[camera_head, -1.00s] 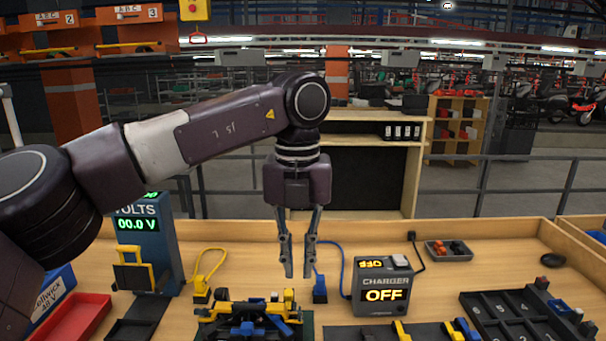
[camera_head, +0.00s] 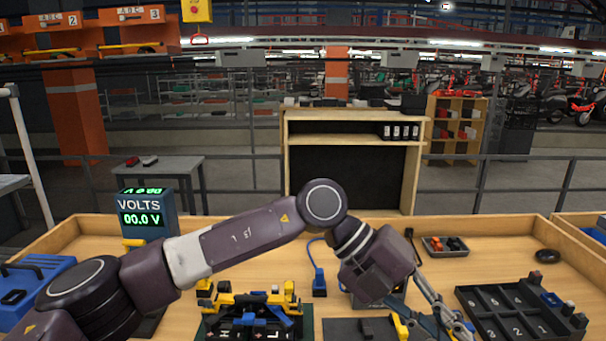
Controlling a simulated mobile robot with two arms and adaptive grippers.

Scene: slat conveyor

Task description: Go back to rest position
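My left arm comes in from the left and reaches across the bench. Its gripper (camera_head: 450,326) hangs tilted down to the right, over the front right of the bench. Its two fingers are apart, and I see nothing held between them. The wrist covers most of the charger (camera_head: 398,297). My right gripper is not in view.
A black and yellow fixture (camera_head: 250,314) with blue parts sits at front centre. A volt meter (camera_head: 145,214) reads 00.0 V. A blue case (camera_head: 38,280) stands at left. A black numbered tray (camera_head: 515,312) and a small parts tray (camera_head: 446,246) are at right.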

